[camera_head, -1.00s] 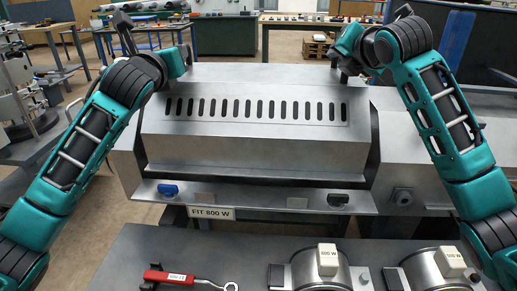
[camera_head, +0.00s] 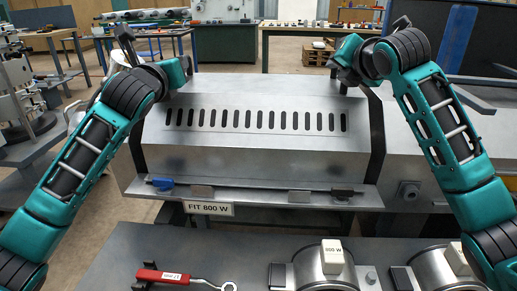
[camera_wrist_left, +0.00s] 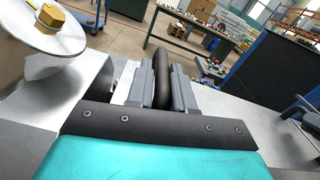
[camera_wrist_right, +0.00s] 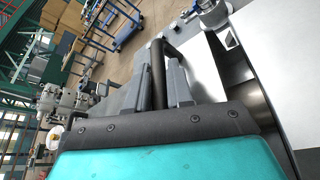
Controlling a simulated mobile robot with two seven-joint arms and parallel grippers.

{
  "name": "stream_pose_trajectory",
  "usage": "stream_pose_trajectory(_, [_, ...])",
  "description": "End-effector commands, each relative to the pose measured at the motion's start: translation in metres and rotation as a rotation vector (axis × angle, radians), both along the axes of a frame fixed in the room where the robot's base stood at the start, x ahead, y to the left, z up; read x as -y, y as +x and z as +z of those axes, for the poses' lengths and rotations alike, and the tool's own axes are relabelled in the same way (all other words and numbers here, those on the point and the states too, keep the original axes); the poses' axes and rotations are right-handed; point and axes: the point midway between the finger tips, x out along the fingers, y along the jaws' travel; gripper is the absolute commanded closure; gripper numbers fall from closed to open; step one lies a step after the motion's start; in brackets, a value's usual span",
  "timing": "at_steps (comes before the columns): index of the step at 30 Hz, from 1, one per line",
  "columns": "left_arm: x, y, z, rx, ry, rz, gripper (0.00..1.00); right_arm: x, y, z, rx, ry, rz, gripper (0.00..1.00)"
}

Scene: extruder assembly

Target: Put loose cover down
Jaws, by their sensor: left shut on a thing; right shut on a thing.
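The loose cover (camera_head: 255,140) is a long silver sheet-metal hood with a row of dark slots. It lies level over the machine's barrel housing, its lower front edge close above the front ledge (camera_head: 245,193); I cannot tell whether it fully rests there. My left gripper (camera_head: 184,66) is at its left end, shut on a dark bar handle (camera_wrist_left: 162,75). My right gripper (camera_head: 346,76) is at its right end, shut on the other dark handle (camera_wrist_right: 157,75). Both fingertips are partly hidden in the head view.
On the grey front bench lie a red-handled tool (camera_head: 165,276) and metal band heaters (camera_head: 322,268) tagged with white blocks.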

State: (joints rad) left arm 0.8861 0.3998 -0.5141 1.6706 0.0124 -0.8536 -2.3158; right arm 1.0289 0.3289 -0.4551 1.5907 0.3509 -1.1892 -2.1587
Motion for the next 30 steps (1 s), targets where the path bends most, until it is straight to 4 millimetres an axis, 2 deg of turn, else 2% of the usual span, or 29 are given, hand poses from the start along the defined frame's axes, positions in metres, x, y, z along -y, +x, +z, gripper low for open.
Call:
stream_pose_trajectory(2, [0.005, -0.002, -0.002, 0.011, -0.005, -0.013, 1.0, -0.005, -0.001, -0.004, 0.007, 0.004, 0.012, 1.0])
stream_pose_trajectory(3, [0.005, -0.001, -0.002, 0.003, -0.004, -0.013, 0.75, -0.005, -0.001, -0.004, 0.0, 0.003, 0.011, 0.75])
stream_pose_trajectory(10, [0.003, -0.001, -0.002, 0.002, -0.002, -0.007, 0.53, -0.003, 0.0, -0.003, 0.0, 0.002, 0.006, 0.53])
stream_pose_trajectory(20, [0.0, -0.004, -0.003, 0.002, 0.0, -0.003, 0.53, -0.001, 0.0, -0.003, 0.0, 0.0, 0.001, 0.53])
stream_pose_trajectory(26, [-0.001, -0.027, -0.003, 0.002, 0.003, -0.003, 0.53, 0.0, 0.0, -0.003, 0.001, 0.0, 0.001, 0.53])
stream_pose_trajectory(30, [-0.003, -0.052, -0.003, 0.003, 0.004, -0.004, 0.53, 0.0, 0.0, -0.003, 0.001, 0.0, 0.001, 0.53])
